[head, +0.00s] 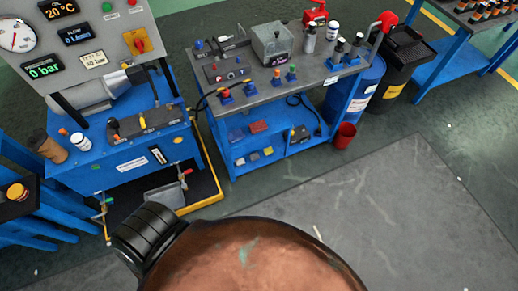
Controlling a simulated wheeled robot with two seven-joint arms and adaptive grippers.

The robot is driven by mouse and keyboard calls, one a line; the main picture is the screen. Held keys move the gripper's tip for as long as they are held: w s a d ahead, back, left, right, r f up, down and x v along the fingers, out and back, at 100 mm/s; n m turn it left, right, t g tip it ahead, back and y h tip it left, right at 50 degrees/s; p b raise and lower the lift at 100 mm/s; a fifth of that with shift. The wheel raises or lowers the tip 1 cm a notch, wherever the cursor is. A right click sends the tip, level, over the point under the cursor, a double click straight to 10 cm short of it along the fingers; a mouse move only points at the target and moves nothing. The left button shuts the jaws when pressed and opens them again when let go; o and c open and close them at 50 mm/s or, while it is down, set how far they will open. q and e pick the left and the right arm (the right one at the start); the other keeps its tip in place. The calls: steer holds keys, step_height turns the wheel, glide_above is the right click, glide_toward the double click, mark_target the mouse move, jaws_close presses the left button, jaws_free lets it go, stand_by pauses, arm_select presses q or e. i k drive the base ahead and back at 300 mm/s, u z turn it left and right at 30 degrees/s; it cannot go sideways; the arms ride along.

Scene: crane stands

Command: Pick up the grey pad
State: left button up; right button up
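I cannot single out the grey pad for sure. A large flat grey area (400,205) lies on the floor at the right, and I cannot tell whether it is a mat or floor marking. Small flat pieces lie on the lower shelf of the blue workbench (278,150), among them a blue one (236,135) and a red one (259,127); they are too small to make out well. Neither of my grippers shows in the head view.
A copper-brown rounded body (250,260) with a black ribbed part (148,240) blocks the bottom middle, close to the camera. A blue gauge stand (125,160) is at left. A red bucket (345,135), blue drum (362,88) and black bin (403,60) stand right of the workbench.

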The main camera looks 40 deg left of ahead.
mark_target(255, 156)
steer(key=u, duration=0.3)
steer(key=i, duration=0.8)
steer(key=u, duration=1.45)
steer(key=i, duration=0.65)
steer(key=u, duration=0.65)
